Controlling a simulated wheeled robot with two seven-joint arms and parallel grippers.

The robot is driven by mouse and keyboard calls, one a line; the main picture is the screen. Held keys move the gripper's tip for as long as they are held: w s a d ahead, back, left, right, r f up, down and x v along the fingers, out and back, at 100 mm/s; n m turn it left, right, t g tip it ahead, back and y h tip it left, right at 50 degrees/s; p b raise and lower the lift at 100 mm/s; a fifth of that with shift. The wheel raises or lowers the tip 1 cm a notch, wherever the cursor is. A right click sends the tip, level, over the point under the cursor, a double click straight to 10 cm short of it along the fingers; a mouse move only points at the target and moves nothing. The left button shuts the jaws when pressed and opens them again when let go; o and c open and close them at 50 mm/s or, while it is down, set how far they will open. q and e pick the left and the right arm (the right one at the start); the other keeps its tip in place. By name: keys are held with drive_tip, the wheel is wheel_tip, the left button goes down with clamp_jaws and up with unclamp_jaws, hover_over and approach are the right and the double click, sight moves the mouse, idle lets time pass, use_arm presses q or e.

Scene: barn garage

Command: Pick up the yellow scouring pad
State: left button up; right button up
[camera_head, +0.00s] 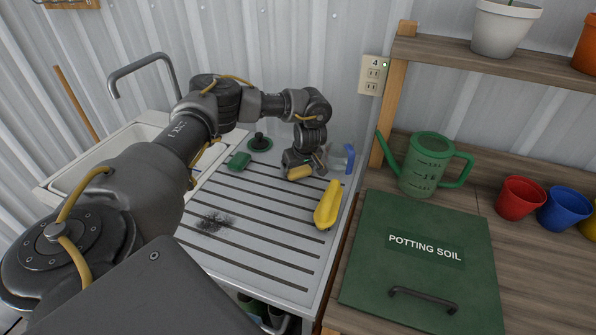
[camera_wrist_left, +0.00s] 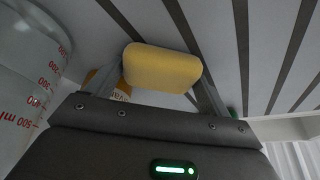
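The yellow scouring pad (camera_head: 299,174) is at the far right part of the ribbed drainboard (camera_head: 262,262) in the head view, right under my left gripper (camera_head: 304,165). In the left wrist view the pad (camera_wrist_left: 162,68) lies across the fingertips of my left gripper (camera_wrist_left: 160,88), with a grey finger at each side. The fingers are spread about the pad's width. Whether they clamp it or only stand beside it cannot be told. The pad looks close to the drainboard surface; any gap is unclear. My right gripper is not in view.
A yellow bottle-like object (camera_head: 328,206) and a blue-handled item (camera_head: 349,158) are near the pad. A green watering can (camera_head: 424,164) stands right. A clear measuring vessel (camera_wrist_left: 28,70) is close in the wrist view.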

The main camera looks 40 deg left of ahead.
use_arm(q)
drive_tip(key=shift+c, duration=1.2)
drive_tip(key=shift+s+d+r, duration=0.1)
drive_tip(key=shift+r, duration=0.05)
drive_tip(key=shift+s+r, duration=0.2)
drive_tip(key=s+d+r, duration=0.2)
drive_tip(key=s+r, duration=0.1)
drive_tip(key=s, duration=0.3)
drive_tip(key=s+d+r+p, duration=0.1)
drive_tip(key=s+d+r, duration=0.1)
drive_tip(key=s+r, duration=0.2)
drive_tip(key=s, duration=0.2)
drive_tip(key=shift+s+d+r, duration=0.2)
drive_tip(key=shift+s+d, duration=0.05)
drive_tip(key=shift+s, duration=0.1)
